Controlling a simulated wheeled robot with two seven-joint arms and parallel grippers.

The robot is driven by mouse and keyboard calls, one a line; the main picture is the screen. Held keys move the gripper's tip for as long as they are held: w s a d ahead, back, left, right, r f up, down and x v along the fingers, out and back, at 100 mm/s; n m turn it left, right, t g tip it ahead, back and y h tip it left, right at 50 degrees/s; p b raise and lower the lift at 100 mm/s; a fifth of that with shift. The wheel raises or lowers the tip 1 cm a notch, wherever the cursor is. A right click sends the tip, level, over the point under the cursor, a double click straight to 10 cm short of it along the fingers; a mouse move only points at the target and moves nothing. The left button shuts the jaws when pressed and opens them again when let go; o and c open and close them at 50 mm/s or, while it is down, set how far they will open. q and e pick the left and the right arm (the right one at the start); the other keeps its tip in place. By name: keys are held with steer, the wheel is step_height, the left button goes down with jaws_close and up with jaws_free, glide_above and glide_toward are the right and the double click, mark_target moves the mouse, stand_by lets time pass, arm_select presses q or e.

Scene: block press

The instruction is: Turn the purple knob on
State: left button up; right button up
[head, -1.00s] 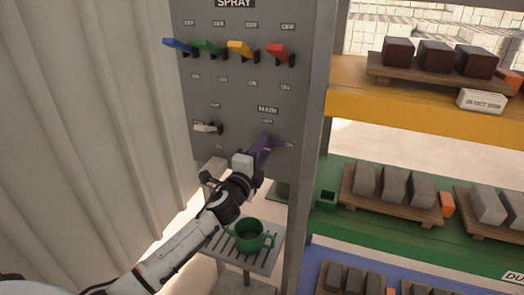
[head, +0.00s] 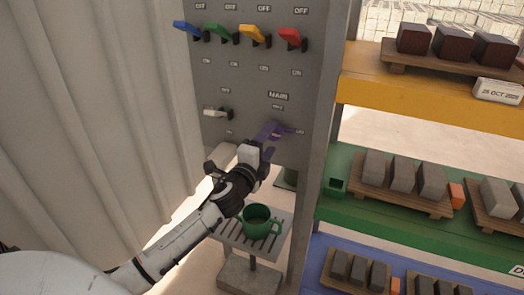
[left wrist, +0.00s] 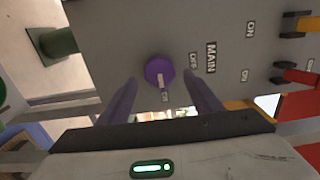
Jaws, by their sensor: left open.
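The purple knob (left wrist: 159,70) is on the grey panel (left wrist: 120,35), below the MAIN label. In the left wrist view its pale pointer mark faces the small label that looks like ON, away from the OFF label. My left gripper (left wrist: 160,98) is open, with one finger to each side of the knob in that view and the knob beyond the tips. In the head view the left gripper (head: 272,135) is in front of the knob area, and the purple there blends with the fingers, so contact cannot be told. My right gripper is not in view.
Blue, green, yellow and red levers (head: 292,38) line the panel above, with a white lever (head: 215,112) at left. A green mug (head: 257,220) stands on a grated stand (head: 232,236) below my arm. Shelves with blocks on boards (head: 400,195) fill the right side.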

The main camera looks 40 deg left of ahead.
arm_select(q)
steer(key=v, duration=0.8)
